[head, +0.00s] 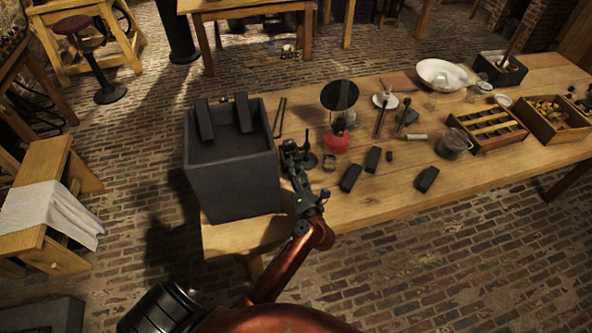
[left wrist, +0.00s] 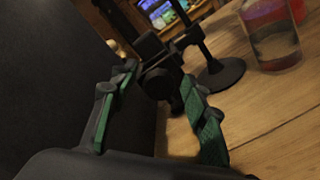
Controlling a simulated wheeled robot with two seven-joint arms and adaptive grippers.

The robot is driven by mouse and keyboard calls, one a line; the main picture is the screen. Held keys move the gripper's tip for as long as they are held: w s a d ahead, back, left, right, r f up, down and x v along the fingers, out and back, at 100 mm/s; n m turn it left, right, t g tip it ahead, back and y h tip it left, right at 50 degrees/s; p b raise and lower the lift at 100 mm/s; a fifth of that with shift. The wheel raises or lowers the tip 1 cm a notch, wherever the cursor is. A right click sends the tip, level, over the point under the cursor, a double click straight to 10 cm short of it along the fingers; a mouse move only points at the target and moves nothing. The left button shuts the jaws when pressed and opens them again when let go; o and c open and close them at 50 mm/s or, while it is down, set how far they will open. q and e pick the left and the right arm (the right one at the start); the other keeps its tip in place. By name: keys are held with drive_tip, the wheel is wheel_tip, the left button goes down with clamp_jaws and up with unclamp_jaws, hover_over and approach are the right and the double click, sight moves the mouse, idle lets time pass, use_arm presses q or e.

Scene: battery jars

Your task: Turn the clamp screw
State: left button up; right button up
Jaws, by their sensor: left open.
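My left gripper (head: 299,172) is beside the right wall of the large dark grey box, with its fingers open. In the left wrist view its two green-padded fingers (left wrist: 158,82) are spread, with a dark clamp part (left wrist: 165,62) just beyond and between their tips. I cannot tell whether the fingers touch it, and the screw itself is not clearly distinguishable. The clamp also shows as a small dark shape in the head view (head: 289,147). A dark stand with a round base (left wrist: 222,76) is right of it. My right gripper is not in view.
The grey box (head: 232,180) stands close on the left. A red-bottomed glass vessel (head: 337,143) and the round dark disc (head: 340,95) are to the right. Several black blocks (head: 350,178) lie nearby. The table's front edge (head: 400,212) is mostly clear.

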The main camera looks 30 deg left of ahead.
sight(296, 167)
use_arm(q)
wheel_tip(296, 167, up, 10)
drive_tip(key=shift+r, duration=0.1)
idle(0.5)
